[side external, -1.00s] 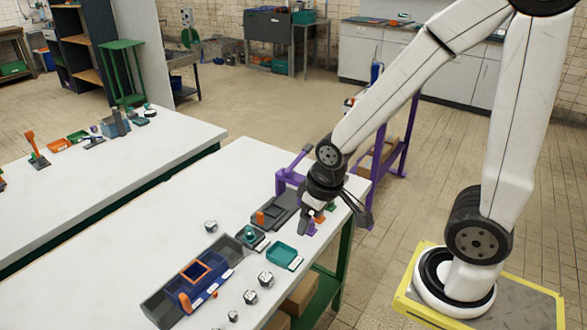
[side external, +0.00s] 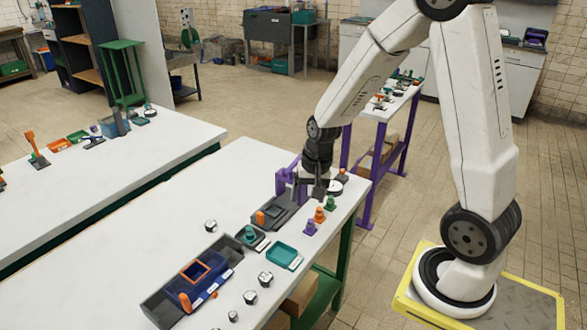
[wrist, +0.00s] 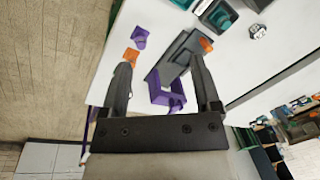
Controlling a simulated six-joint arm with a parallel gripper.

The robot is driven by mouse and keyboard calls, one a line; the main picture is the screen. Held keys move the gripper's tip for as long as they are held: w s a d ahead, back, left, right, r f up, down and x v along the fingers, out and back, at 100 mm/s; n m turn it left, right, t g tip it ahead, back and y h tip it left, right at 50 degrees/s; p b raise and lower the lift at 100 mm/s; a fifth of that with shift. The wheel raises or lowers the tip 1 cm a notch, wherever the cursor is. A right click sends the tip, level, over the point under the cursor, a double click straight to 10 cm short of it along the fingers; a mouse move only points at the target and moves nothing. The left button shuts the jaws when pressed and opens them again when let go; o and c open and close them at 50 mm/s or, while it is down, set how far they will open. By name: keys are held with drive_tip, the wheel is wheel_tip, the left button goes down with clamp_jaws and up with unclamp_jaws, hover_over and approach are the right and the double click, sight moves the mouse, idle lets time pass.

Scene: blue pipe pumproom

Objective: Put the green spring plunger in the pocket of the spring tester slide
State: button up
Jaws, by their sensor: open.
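The green spring plunger (side external: 331,203) stands on the table near its right edge, behind an orange plunger (side external: 319,215) and a purple one (side external: 310,228). In the wrist view the purple (wrist: 140,38) and orange (wrist: 131,57) plungers show, but I cannot make out the green one. The spring tester has a purple frame (side external: 281,182) and a dark grey slide (side external: 275,212) with an orange knob (side external: 260,217). My gripper (side external: 312,194) is open and empty, above the table beside the purple frame. The wrist view shows the tester between its spread fingers (wrist: 161,64).
A teal tray (side external: 284,256) and a dark tray with a teal part (side external: 250,237) lie nearer the front. A blue box with an orange frame (side external: 197,270) and several metal nuts are further front. The table's left part is clear.

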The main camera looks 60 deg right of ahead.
drive_tip(key=w+d+f+m+y, duration=0.1)
drive_tip(key=d+f+m, duration=0.1)
drive_tip(key=d+m, duration=0.25)
drive_tip(key=w+d+f+m, duration=0.2)
drive_tip(key=d+f+m, duration=0.15)
drive_tip(key=d, duration=0.25)
drive_tip(key=m+t+y, duration=0.1)
drive_tip(key=m+t, duration=0.1)
drive_tip(key=m, duration=0.8)
hover_over(333, 197)
drive_tip(key=s+d, duration=0.2)
wheel_tip(333, 197, down, 4)
drive_tip(key=f, duration=0.1)
drive_tip(key=shift+w+a+f, duration=0.3)
drive_tip(key=shift+f, duration=0.2)
drive_tip(key=shift+w+a+f, duration=0.25)
drive_tip(key=shift+a+f, duration=0.05)
drive_tip(key=shift+f, duration=0.15)
drive_tip(key=shift+x, duration=2.6)
drive_tip(key=shift+s, duration=0.15)
drive_tip(key=shift+c, duration=0.2)
clamp_jaws()
